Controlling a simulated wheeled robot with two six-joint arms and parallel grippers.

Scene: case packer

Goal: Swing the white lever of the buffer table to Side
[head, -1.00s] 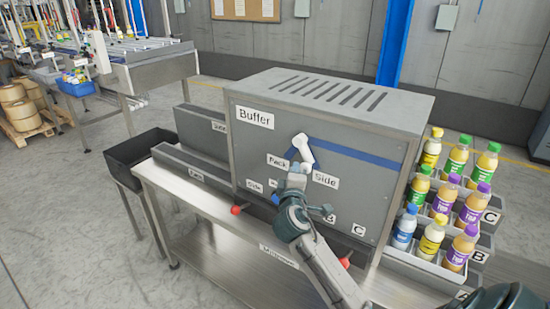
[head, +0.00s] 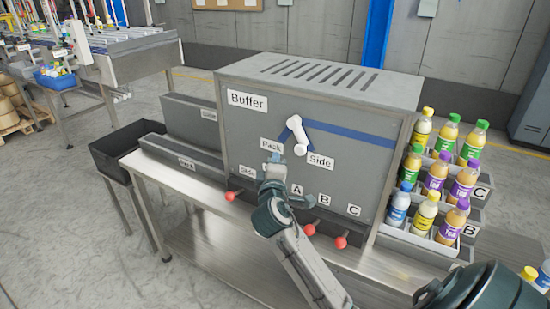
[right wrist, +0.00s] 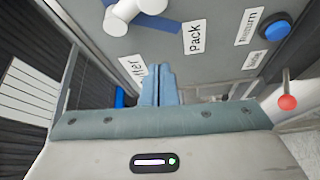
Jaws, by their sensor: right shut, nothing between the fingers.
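The white lever (head: 298,135) is on the front of the grey Buffer box (head: 245,140). My right gripper (head: 272,163) is shut and empty, just below the Pack label in the head view, apart from the lever. The right wrist view shows its closed fingers (right wrist: 157,85), with part of the lever (right wrist: 150,6) at the top edge and the Pack label (right wrist: 195,37) nearby. My left gripper is not in view.
Red knobs (head: 341,242) stick out along the front below the panel. Bottles (head: 440,175) stand in trays to the right of the box. A black bin (head: 125,150) is at the left. The steel tabletop (head: 190,185) is bare in front.

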